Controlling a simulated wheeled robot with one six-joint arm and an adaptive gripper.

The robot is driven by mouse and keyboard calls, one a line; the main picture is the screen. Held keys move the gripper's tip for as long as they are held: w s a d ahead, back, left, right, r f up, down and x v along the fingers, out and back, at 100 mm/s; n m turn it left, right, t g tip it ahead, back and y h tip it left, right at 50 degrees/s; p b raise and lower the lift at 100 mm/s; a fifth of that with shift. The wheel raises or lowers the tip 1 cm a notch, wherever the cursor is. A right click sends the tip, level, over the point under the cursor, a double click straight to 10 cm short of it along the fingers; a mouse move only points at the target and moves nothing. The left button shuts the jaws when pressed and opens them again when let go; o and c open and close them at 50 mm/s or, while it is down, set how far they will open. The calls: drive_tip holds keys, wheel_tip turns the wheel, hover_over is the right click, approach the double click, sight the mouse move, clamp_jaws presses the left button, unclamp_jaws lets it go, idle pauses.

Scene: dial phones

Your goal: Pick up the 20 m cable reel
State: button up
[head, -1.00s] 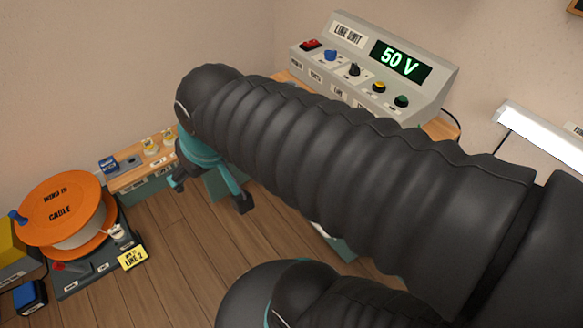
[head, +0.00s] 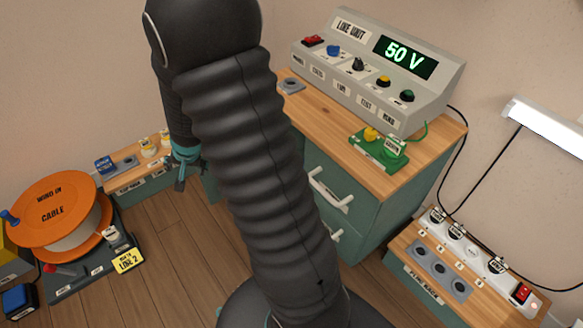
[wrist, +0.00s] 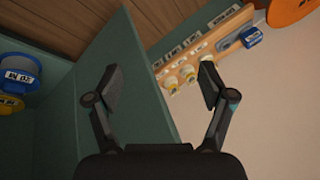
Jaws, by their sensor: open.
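In the wrist view, which is turned roughly upside down, a blue reel (wrist: 18,74) stands at the left edge. Its white label appears to read 20 M upside down. A yellow reel (wrist: 11,104) is partly visible beside it. Both are next to a green panel (wrist: 125,75) of the cabinet. My gripper (wrist: 162,82) is open and empty, with its fingers apart over that panel and the reels off to the left. In the head view my gripper (head: 184,167) hangs beside the green cabinet, partly hidden by my arm. The reels are hidden there.
A large orange cable drum (head: 55,205) stands on the floor at left. A low wooden shelf (head: 132,172) with small plugs is against the wall. The cabinet (head: 340,190) carries the line unit (head: 375,70). A socket bench (head: 440,270) is at right. Wooden floor lies open between.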

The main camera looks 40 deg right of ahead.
drive_tip(key=d+f+m+g+h+b, duration=0.15)
drive_tip(key=d+f, duration=0.25)
drive_tip(key=f, duration=0.4)
drive_tip(key=d+f+m+h, duration=0.1)
drive_tip(key=d+f+m, duration=0.15)
drive_tip(key=f, duration=0.45)
drive_tip(key=d+f+m+h, duration=0.15)
drive_tip(key=d+f, duration=0.25)
drive_tip(key=f, duration=0.4)
drive_tip(key=s+d+r+m+g+h, duration=0.3)
drive_tip(key=d+h, duration=0.2)
drive_tip(key=d, duration=0.2)
drive_tip(key=s+d+r+m+g+h, duration=0.25)
drive_tip(key=d+h, duration=0.25)
drive_tip(key=d, duration=0.3)
drive_tip(key=x, duration=0.4)
drive_tip(key=b+x, duration=0.1)
drive_tip(key=x, duration=0.4)
drive_tip(key=b+x, duration=0.1)
drive_tip(key=x, duration=0.3)
drive_tip(key=shift+s+d+f, duration=0.15)
drive_tip(key=shift+s+d, duration=0.05)
drive_tip(key=shift+s, duration=0.25)
clamp_jaws()
